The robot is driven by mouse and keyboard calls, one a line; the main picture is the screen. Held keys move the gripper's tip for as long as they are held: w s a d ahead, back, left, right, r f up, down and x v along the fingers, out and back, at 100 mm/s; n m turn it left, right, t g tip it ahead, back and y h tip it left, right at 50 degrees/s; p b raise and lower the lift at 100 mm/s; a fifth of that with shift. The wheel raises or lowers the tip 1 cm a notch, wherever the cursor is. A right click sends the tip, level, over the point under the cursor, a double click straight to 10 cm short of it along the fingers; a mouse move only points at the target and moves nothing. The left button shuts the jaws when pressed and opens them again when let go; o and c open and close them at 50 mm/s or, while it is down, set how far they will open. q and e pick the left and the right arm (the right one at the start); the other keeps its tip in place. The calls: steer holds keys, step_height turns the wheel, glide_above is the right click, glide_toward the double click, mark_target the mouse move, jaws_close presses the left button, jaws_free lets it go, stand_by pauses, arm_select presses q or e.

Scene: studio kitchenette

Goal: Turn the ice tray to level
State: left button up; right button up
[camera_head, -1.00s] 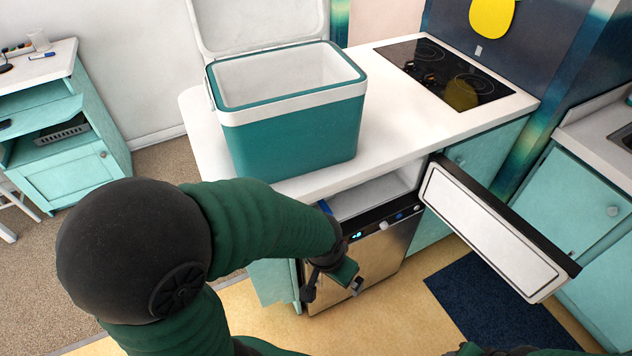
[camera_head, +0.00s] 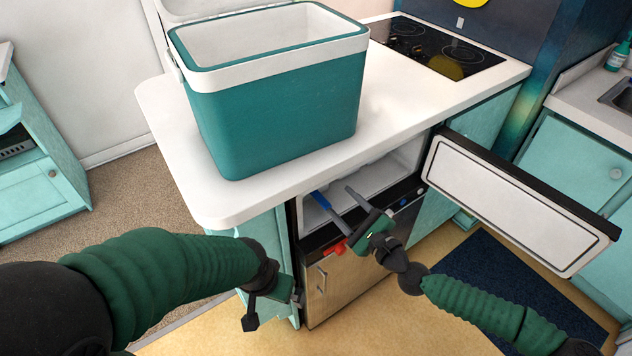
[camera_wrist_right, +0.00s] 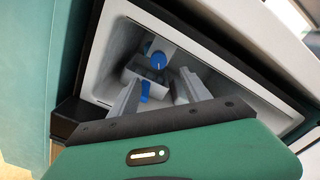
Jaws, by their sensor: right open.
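In the right wrist view, a small pale tray-like piece (camera_wrist_right: 131,75) sits inside the open freezer compartment, tilted in the picture, with a round blue knob (camera_wrist_right: 158,54) behind it. I take it to be the ice tray. My right gripper (camera_wrist_right: 158,98) is open, its two pale fingers pointing at the tray, with no visible hold on it. In the head view my right gripper (camera_head: 342,206) is at the compartment mouth, beside a blue strip (camera_head: 321,201); the tray cannot be made out there. My left gripper (camera_head: 273,308) is open and empty, low in front of the cabinet.
The freezer door (camera_head: 510,203) stands open to the right. A teal cooler (camera_head: 275,125) with its lid up stands on the white counter (camera_head: 205,195) above the freezer. A cooktop (camera_head: 440,48) lies farther back. A dark blue mat (camera_head: 500,275) is on the floor.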

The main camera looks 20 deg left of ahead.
steer(key=b+x, duration=0.1)
steer(key=x, duration=0.9)
steer(key=shift+a+f, duration=0.15)
steer(key=shift+a, duration=0.05)
steer(key=shift+w+a+b, duration=0.3)
steer(key=shift+w, duration=0.05)
jaws_close()
